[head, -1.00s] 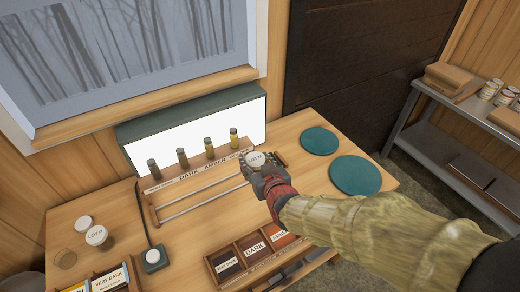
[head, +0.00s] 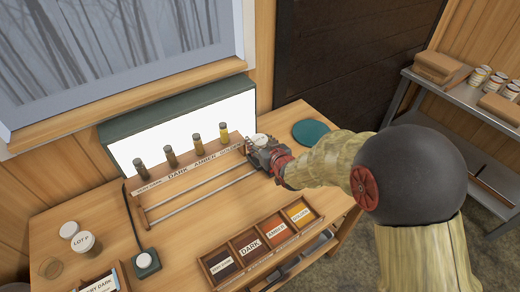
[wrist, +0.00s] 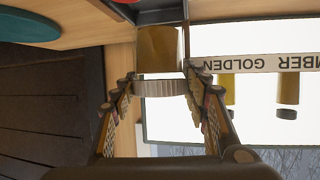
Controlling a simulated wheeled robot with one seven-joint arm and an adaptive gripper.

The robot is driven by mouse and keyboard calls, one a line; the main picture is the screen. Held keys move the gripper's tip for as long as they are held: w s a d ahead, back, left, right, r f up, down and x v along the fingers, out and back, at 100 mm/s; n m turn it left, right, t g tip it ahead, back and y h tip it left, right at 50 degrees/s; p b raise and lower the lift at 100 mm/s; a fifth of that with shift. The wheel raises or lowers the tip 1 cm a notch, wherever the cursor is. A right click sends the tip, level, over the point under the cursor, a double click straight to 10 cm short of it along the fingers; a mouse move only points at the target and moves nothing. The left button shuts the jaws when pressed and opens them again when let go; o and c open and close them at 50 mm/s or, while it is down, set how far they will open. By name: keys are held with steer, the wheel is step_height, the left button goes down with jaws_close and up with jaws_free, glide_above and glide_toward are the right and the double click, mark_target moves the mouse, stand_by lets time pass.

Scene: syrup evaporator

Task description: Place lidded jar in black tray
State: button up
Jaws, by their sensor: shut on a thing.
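My gripper (head: 264,151) is shut on a lidded jar, near the right end of the wooden rack. The jar's white lid (head: 260,139) shows from above. In the wrist view the fingers (wrist: 160,95) close on the ribbed pale lid, and the amber jar body (wrist: 158,47) extends beyond them. A wooden tray with dark-lined compartments (head: 238,242) lies at the table's front, with colour cards labelled DARK and AMBER among others. Dark metal pieces (head: 300,262) show in front of it. I cannot tell which of these is the black tray.
The rack (head: 190,172) carries several sample bottles before a lit panel (head: 135,150). A lidded jar marked LOT (head: 83,243) stands at left, beside a small device (head: 146,262). A green disc (head: 311,133) lies right of my gripper. A metal shelf (head: 455,115) stands at right.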

steer(key=shift+w+d+f, duration=0.1)
steer(key=shift+w+f, duration=0.2)
steer(key=shift+f, duration=0.05)
steer(key=shift+f+b, duration=0.6)
steer(key=shift+f, duration=0.95)
steer(key=shift+f, duration=0.15)
steer(key=o, duration=1.3)
